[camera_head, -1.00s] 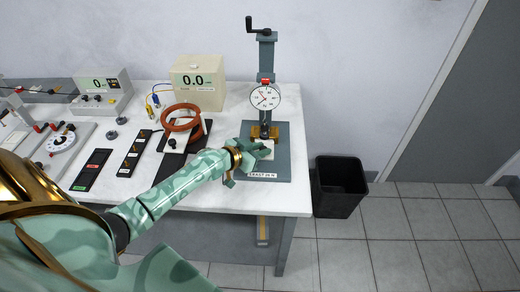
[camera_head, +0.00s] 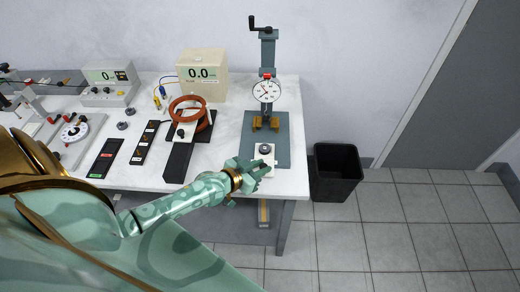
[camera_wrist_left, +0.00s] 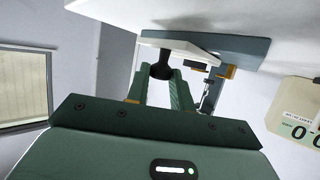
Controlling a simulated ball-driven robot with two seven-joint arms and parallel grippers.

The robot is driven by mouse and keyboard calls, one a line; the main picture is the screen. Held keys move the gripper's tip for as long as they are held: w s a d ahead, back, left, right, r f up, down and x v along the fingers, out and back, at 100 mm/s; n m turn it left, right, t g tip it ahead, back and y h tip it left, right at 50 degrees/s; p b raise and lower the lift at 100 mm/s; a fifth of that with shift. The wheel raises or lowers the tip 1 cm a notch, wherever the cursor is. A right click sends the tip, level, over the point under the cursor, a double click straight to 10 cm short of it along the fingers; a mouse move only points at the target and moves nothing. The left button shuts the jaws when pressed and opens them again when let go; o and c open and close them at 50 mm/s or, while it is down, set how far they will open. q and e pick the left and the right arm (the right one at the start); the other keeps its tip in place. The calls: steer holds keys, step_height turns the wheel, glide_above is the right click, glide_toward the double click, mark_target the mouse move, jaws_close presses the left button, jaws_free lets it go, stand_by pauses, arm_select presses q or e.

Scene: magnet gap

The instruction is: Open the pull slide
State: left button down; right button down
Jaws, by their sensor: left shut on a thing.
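The pull slide is a pale plate (camera_head: 271,158) on the teal base (camera_head: 283,130) of the gauge stand, carrying a dark round piece (camera_head: 264,149). It sits on the near side of the brass blocks (camera_head: 265,123), its near end close to the table's front edge. My left gripper (camera_head: 258,170) is at this near end. In the left wrist view my left gripper (camera_wrist_left: 160,88) is shut with its fingers around a dark knob (camera_wrist_left: 161,70) by the white plate (camera_wrist_left: 180,46). My fingers hide the knob in the head view. My right gripper is not in view.
The stand's dial gauge (camera_head: 267,90) rises behind the slide. Left of it are a coil of red-brown rings (camera_head: 188,112), a meter box (camera_head: 202,72) and other bench equipment. A black bin (camera_head: 336,172) stands on the floor right of the table.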

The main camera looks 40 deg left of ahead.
arm_select(q)
steer(key=c, duration=1.2)
jaws_free()
steer(key=shift+w+a, duration=0.1)
steer(key=p+v, duration=0.4)
steer(key=v, duration=1.2)
steer(key=shift+s, duration=0.2)
